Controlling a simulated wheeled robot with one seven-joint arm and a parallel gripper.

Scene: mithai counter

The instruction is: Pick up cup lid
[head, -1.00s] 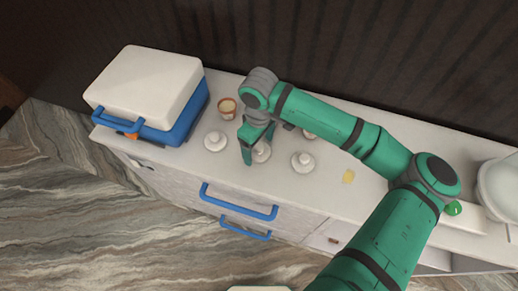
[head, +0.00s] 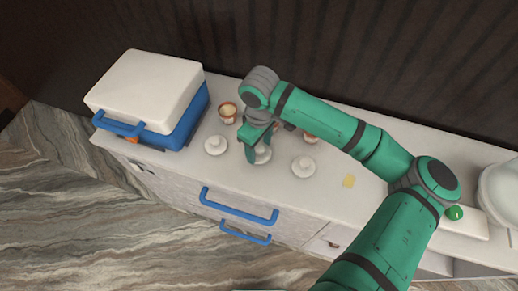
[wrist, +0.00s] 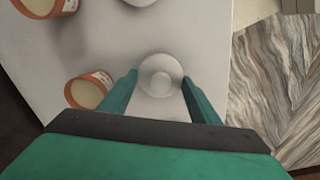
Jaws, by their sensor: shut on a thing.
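My gripper (wrist: 160,88) points down at the counter, its two green fingers shut on a round white cup lid (wrist: 160,73) with a raised knob. In the head view, my gripper (head: 258,152) partly covers this lid (head: 264,156), which is at or just above the counter; I cannot tell any gap. A second white lid (head: 215,146) lies to its left, and a third lid (head: 303,167) to its right.
An orange-brown cup with pale contents (head: 228,112) stands behind the lids; another cup (head: 311,138) is partly hidden by my arm. A blue and white cooler box (head: 150,90) is at the left. A yellowish patch (head: 349,181) lies right of the lids on the counter (head: 380,205).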

